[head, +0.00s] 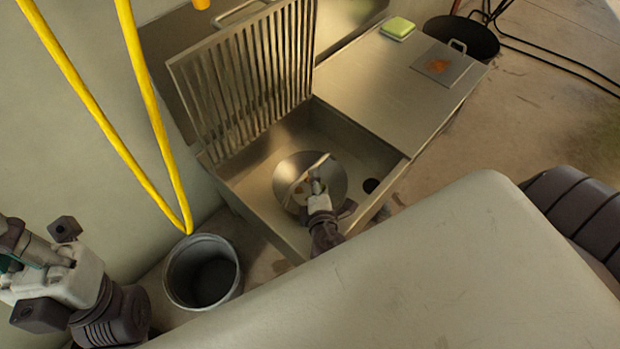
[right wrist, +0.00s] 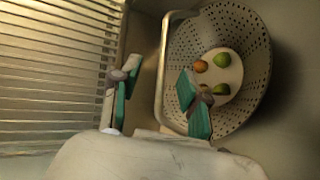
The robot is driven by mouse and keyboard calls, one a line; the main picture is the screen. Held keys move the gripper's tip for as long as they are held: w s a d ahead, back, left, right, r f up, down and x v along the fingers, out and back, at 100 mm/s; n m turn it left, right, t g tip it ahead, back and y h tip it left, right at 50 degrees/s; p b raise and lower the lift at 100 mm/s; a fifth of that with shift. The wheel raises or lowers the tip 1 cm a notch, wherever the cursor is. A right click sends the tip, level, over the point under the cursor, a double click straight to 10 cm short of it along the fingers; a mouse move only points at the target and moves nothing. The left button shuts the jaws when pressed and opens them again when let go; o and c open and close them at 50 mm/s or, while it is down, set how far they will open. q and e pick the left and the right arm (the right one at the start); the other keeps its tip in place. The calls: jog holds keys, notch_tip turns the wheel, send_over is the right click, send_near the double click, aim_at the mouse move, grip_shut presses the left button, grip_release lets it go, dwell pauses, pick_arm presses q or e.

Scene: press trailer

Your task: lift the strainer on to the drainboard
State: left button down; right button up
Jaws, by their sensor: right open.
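The strainer (head: 335,180), a perforated metal bowl, sits in the sink basin (head: 255,190); it also shows in the right wrist view (right wrist: 250,50), holding several green and orange fruits (right wrist: 221,60). My right gripper (head: 318,180) reaches over the strainer. In the right wrist view my right gripper (right wrist: 155,97) is open, and the strainer's handle (right wrist: 161,75) appears between its fingers; contact is not clear. The drainboard (head: 365,75) is the flat metal top right of the basin. My left gripper (head: 12,262) is at the left edge, partly cut off.
A slatted metal rack (head: 245,80) stands raised behind the basin; it also shows in the right wrist view (right wrist: 55,70). A bucket (head: 203,272) and yellow hose (head: 150,95) are at left.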

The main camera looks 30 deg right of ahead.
jog(key=x, duration=0.2)
jog(key=b+x, duration=0.1)
jog(key=x, duration=0.1)
jog(key=b+x, duration=0.1)
jog(key=x, duration=0.1)
jog(key=shift+w+a+f, duration=0.25)
jog(key=shift+a+f, duration=0.05)
jog(key=shift+f, duration=0.15)
grip_shut()
jog(key=shift+s+a, duration=0.1)
